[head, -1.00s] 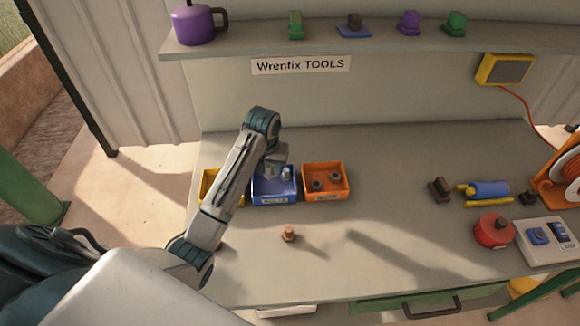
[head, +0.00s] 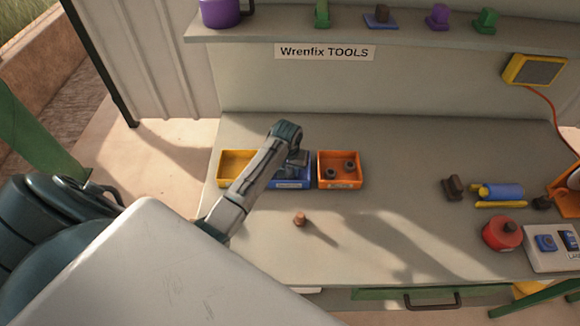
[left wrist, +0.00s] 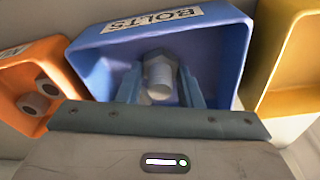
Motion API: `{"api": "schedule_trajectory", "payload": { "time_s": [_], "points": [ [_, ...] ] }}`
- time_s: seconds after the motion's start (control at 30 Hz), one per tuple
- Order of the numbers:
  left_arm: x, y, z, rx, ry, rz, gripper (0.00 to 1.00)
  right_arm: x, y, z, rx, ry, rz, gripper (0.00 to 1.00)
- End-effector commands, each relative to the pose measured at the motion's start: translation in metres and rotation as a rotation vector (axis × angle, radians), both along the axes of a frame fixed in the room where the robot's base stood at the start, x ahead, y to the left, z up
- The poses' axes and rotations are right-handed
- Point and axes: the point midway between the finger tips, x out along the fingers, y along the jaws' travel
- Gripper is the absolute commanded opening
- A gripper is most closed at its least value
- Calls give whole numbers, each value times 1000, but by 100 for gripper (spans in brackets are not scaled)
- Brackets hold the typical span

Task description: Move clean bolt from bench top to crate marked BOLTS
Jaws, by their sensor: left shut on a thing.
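My left gripper (head: 295,165) is low at the blue crate (head: 291,184), which is marked BOLTS in the left wrist view. It is shut on a clean grey bolt (left wrist: 159,76), which shows between the two fingers with the crate's blue walls around it. I cannot tell whether the bolt touches the crate floor. In the head view my arm hides part of the crate and the bolt. A rusty brown bolt (head: 300,219) stands on the bench top (head: 375,180) in front of the crates. My right gripper is not in view.
A yellow crate (head: 222,182) stands left of the blue one, an orange crate (head: 339,184) with dark nuts right of it. A red round tin (head: 497,235) and a blue cylinder (head: 503,191) lie far right.

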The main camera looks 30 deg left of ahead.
Motion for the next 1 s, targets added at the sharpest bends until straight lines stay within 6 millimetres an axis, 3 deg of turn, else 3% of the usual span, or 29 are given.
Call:
{"api": "schedule_trajectory", "payload": {
  "time_s": [0.23, 0.27, 0.37, 0.73, 0.87, 1.0],
  "points": [
    [0, 0, -2, 0, 0, 0, 4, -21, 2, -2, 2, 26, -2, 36],
    [0, 0, -2, 0, 0, 0, 36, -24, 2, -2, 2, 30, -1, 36],
    [0, 0, -2, 0, 0, 0, 54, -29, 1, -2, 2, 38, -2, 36],
    [0, 0, 3, 0, -3, 0, 54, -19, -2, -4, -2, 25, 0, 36],
    [-2, -1, 18, 1, -5, -1, 54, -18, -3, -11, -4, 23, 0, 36],
    [-6, -1, 46, 1, -7, 0, 54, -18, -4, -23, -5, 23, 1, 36]
  ]
}}
